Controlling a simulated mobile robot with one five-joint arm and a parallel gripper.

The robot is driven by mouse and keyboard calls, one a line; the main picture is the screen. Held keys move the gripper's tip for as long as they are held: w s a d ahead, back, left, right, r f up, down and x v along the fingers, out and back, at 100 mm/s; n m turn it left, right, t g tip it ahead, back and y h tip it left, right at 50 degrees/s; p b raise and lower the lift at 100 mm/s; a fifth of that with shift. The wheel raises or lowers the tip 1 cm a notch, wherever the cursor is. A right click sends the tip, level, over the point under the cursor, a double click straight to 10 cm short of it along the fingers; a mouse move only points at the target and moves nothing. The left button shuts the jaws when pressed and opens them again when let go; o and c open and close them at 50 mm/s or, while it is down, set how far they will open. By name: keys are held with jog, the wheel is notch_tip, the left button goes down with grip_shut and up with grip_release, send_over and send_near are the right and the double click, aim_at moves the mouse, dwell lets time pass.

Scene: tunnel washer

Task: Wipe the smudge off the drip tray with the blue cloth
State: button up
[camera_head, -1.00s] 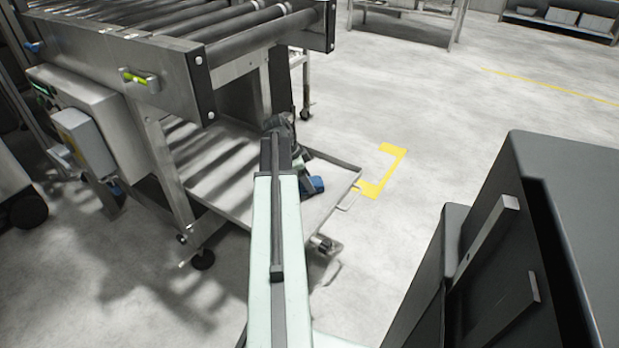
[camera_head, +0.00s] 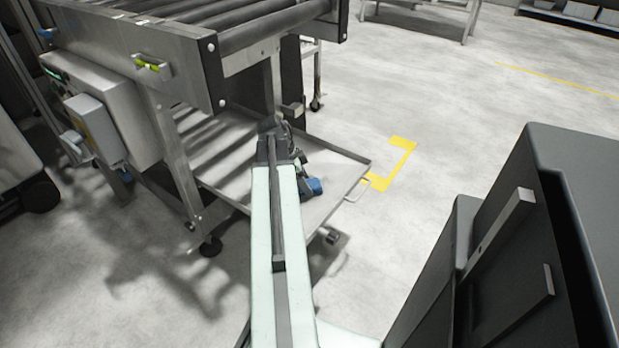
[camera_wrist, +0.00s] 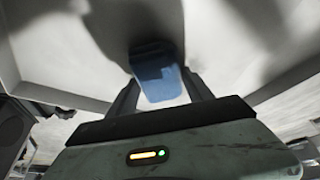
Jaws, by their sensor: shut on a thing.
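The blue cloth (camera_head: 315,186) is between the fingers of my gripper (camera_head: 306,181), over the right part of the drip tray. The metal drip tray (camera_head: 340,166) is low under the roller conveyor, with a raised rim and a handle at its right end. In the wrist view, my gripper (camera_wrist: 160,92) is shut on the cloth (camera_wrist: 158,78), which hangs down at or close to the pale tray surface (camera_wrist: 215,50). I cannot tell whether it touches. A dark patch lies beyond the cloth in the wrist view; I cannot tell smudge from shadow. My arm hides part of the tray.
The roller conveyor frame (camera_head: 205,75) stands over the left part of the tray, with a leg (camera_head: 170,160) in front. A grey control box (camera_head: 95,125) juts out at left. Open floor with a yellow corner mark (camera_head: 402,160) lies to the right.

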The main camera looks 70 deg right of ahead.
jog(key=shift+w+d+f, duration=0.1)
jog(key=shift+w+d, duration=0.05)
jog(key=shift+w, duration=0.7)
jog(key=shift+s+d, duration=0.3)
jog(key=shift+d, duration=0.8)
jog(key=shift+s+d, duration=0.25)
jog(key=shift+d, duration=0.9)
jog(key=shift+s+d, duration=0.3)
jog(key=shift+d, duration=0.8)
jog(key=shift+s+d, duration=0.2)
jog(key=shift+d, duration=0.55)
jog(key=shift+s+d, duration=0.2)
jog(key=shift+d, duration=0.5)
jog(key=shift+s+d, duration=0.25)
jog(key=shift+d, duration=0.7)
jog(key=shift+s+d, duration=0.25)
jog(key=shift+d, duration=0.65)
notch_tip(320, 180, up, 6)
jog(key=p, duration=0.6)
jog(key=shift+a+r, duration=0.1)
jog(key=shift+r, duration=0.1)
